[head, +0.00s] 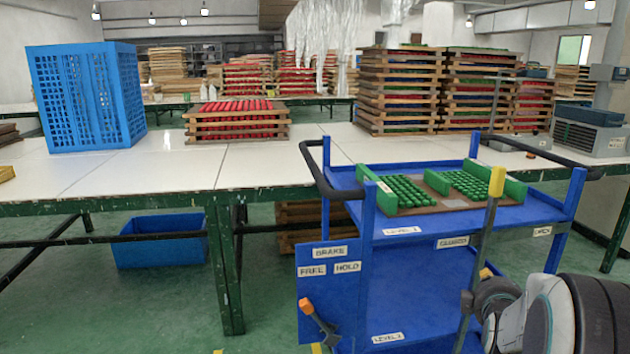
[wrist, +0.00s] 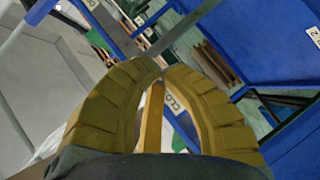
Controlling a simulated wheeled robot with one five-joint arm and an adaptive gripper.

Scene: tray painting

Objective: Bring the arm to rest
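My gripper (wrist: 161,68) fills the middle of the wrist view. In the head view, my arm reaches in at the lower right, low beside the cart. A small yellow part shows behind a grey lever, and the gripper is mostly hidden there. The lever has a yellow grip (head: 497,181) and stands upright at the front of the blue cart (head: 408,286).
A tray of green pieces (head: 440,190) sits on the cart's top. An orange-tipped brake lever (head: 308,306) is on its left panel. Behind are a long white table (head: 170,170), a blue crate (head: 85,98), red trays (head: 236,121) and stacked wooden trays (head: 399,92).

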